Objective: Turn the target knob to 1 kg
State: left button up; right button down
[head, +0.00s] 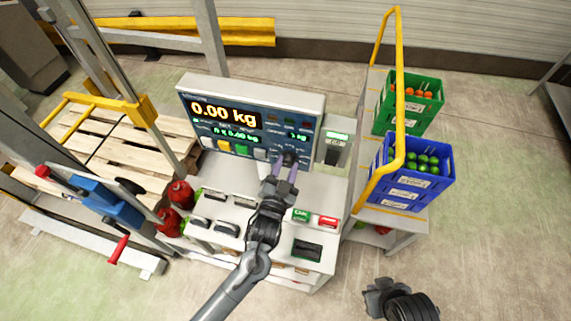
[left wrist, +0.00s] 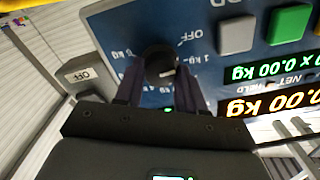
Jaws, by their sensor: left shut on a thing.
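The dark round target knob (head: 290,158) is at the lower right of the blue scale panel (head: 232,103). My left gripper (head: 283,168) is shut on it, one finger on each side. In the left wrist view the knob (left wrist: 158,66) sits between the dark fingers (left wrist: 160,85). Its white mark points right in that upside-down picture, near the kg labels; the exact setting is unclear. The display reads 0.00 kg. My right gripper (head: 385,296) is at the bottom right over the floor, apart from everything; its jaws are unclear.
Green (head: 301,215) and red (head: 328,221) buttons lie on the counter below. A yellow-railed stand (head: 398,80) holds green (head: 408,120) and blue (head: 405,185) crates. Floor at the right is clear.

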pick_arm(q)
jog(key=shift+m+p, duration=0.5)
jog(key=shift+m, duration=0.8)
jog(key=o, duration=1)
jog(key=shift+o, duration=0.2)
jog(key=shift+s, duration=0.15)
jog(key=b+v, duration=0.2)
jog(key=v, duration=0.8)
jog(key=shift+s, duration=0.25)
